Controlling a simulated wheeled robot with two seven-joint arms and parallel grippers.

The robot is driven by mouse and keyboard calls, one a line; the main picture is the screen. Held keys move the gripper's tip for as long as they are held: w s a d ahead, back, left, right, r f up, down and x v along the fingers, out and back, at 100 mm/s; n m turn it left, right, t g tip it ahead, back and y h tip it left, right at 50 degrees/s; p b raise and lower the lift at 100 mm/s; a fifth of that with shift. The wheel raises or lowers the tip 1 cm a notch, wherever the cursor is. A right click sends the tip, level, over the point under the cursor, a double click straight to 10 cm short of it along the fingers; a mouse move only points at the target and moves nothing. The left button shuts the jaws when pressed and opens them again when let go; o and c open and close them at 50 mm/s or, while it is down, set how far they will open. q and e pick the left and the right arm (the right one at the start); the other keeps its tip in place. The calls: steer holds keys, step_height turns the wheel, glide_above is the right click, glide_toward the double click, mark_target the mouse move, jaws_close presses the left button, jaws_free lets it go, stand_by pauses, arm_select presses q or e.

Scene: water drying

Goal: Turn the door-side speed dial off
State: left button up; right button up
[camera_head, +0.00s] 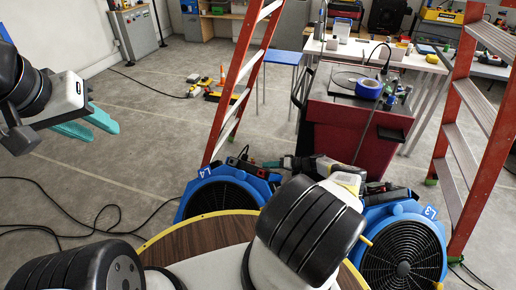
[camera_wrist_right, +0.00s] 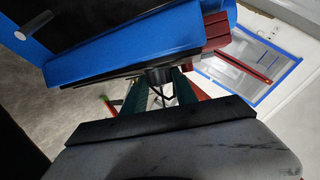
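Two blue blowers stand behind the round wooden top: one marked L4 (camera_head: 217,192) on the left, one marked L3 (camera_head: 402,250) on the right. I cannot tell which is door-side. My right gripper (camera_head: 284,162) points left at the control panel (camera_head: 243,166) on L4's top. In the right wrist view, a dark knob (camera_wrist_right: 158,77) on a blue housing (camera_wrist_right: 130,45) lies between the teal fingertips of the right gripper (camera_wrist_right: 160,88); whether they touch it is unclear. My left gripper (camera_head: 90,123) hangs over open floor at left, fingers slightly apart, empty.
An orange ladder (camera_head: 240,85) stands behind L4, another (camera_head: 470,125) at right. A red tool cart (camera_head: 350,130) stands behind the blowers. Black cables (camera_head: 100,215) lie on the floor at left. The wooden top (camera_head: 200,240) is close in front. The left floor is mostly free.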

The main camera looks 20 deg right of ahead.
steer(key=o, duration=0.3)
steer(key=shift+s+f, duration=0.1)
steer(key=shift+f, duration=0.05)
steer(key=shift+o, duration=0.2)
steer(key=v, duration=0.7)
steer(key=shift+s+d+r, duration=0.2)
steer(key=shift+d+r, duration=0.05)
steer(key=shift+r, duration=0.1)
